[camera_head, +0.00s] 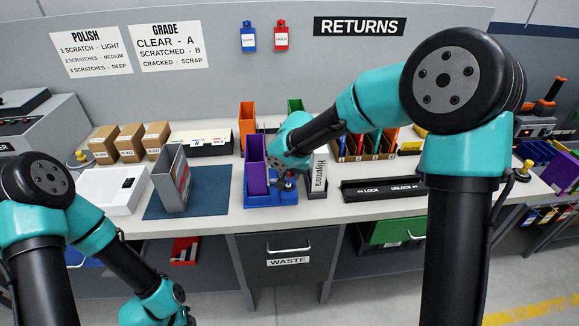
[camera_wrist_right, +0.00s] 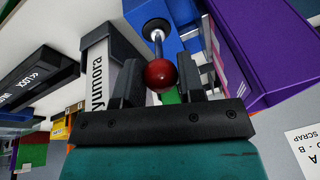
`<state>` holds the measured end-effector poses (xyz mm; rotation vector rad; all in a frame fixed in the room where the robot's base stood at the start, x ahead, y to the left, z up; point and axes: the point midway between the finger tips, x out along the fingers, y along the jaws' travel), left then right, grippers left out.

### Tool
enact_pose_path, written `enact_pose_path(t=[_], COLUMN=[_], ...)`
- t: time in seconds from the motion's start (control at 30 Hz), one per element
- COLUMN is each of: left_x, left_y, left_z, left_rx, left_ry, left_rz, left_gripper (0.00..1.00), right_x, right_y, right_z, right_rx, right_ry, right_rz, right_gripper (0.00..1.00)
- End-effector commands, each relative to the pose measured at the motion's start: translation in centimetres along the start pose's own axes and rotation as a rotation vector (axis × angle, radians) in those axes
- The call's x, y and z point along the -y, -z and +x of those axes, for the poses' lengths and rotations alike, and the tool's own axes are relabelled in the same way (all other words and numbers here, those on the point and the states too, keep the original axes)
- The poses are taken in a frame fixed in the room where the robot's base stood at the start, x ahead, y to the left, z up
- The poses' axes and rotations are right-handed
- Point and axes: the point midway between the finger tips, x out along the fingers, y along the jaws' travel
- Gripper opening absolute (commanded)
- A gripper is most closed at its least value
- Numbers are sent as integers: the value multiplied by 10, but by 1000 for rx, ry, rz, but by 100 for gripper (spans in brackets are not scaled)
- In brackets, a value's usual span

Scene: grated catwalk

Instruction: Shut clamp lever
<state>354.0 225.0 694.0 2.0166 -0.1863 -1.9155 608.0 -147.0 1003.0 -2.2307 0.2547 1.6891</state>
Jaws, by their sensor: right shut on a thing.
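The clamp lever is a metal rod with a red ball knob (camera_wrist_right: 160,75), rising from a dark collar on a blue fixture (camera_wrist_right: 152,15) in the right wrist view. My right gripper (camera_wrist_right: 160,84) has its fingers on both sides of the knob and is shut on it. In the head view, my right gripper (camera_head: 284,180) is at the blue fixture (camera_head: 262,200); the arm hides much of the lever. A purple upright holder (camera_head: 255,165) stands in the fixture, and it also shows at the right of the wrist view (camera_wrist_right: 262,50). My left gripper is out of view.
A lettered grey-and-white block (camera_head: 318,175) stands close to the right of the fixture. A black LOCK/UNLOCK strip (camera_head: 385,190) lies farther right. A grey upright case (camera_head: 172,178) stands on a blue mat (camera_head: 218,188) to the left. Orange (camera_head: 247,118) and green holders stand behind.

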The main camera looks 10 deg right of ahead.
Motion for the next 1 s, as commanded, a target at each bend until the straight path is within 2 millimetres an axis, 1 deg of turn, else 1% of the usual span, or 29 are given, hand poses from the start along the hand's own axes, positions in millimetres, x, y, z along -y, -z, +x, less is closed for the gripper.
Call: enact_pose_path(t=[0.03,0.2,0.67,0.7,0.93,1.0], left_x=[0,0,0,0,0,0], left_y=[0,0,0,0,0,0], left_z=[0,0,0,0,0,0], left_rx=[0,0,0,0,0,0], left_ry=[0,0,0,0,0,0], left_rz=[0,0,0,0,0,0], left_gripper=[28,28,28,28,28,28], right_x=[-3,-4,-6,-6,-5,-4], right_y=[-4,-9,-10,-10,-10,-9], right_z=[2,3,4,4,3,3], right_rx=[6,6,6,7,4,4], right_ry=[-6,-6,-8,-8,-5,-4], right_rz=[2,2,4,4,3,3], right_gripper=[12,12,12,38,60,60])
